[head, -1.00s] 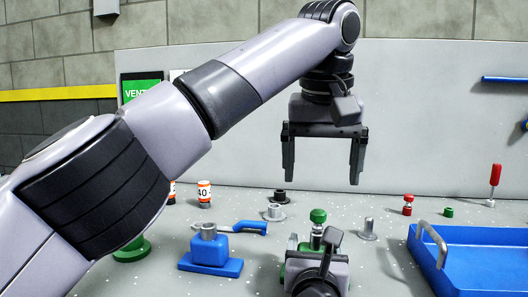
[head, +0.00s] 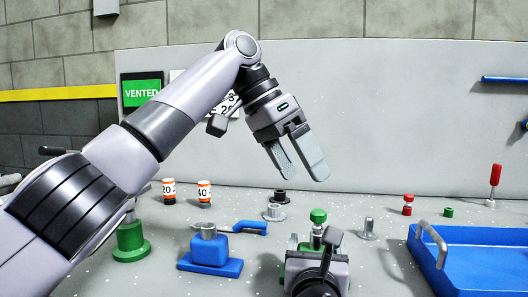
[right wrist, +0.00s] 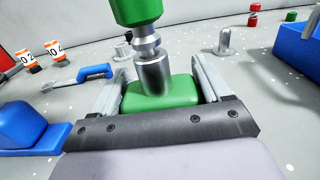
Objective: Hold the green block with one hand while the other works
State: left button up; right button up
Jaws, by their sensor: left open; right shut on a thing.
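The green block (right wrist: 180,96) sits low on the table in the right wrist view, with a metal stem and a green-topped fitting (right wrist: 139,10) rising from it. My right gripper (right wrist: 158,88) is shut on the block, one finger on each side. In the head view my right gripper (head: 317,262) is at the bottom centre and hides most of the block; the green fitting (head: 318,216) shows just above it. My left gripper (head: 298,160) is open and empty, tilted, in the air above the table and clear of the block.
A blue block with a metal post (head: 210,250) and a blue-handled tool (head: 245,227) lie left of the block. A blue tray (head: 480,255) is at right. Two orange-and-white containers (head: 204,192), a green-based fitting (head: 131,240) and small metal posts (head: 368,230) stand around.

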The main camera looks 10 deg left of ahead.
pick_arm(q)
jog(key=w+a+r+m+h, duration=0.1)
jog(key=a+m+h, duration=0.3)
jog(key=m, duration=0.3)
jog(key=shift+w+a+r+g, duration=0.15)
jog(key=shift+w+a+g, duration=0.15)
jog(key=shift+a, duration=0.55)
jog(key=shift+c, duration=0.2)
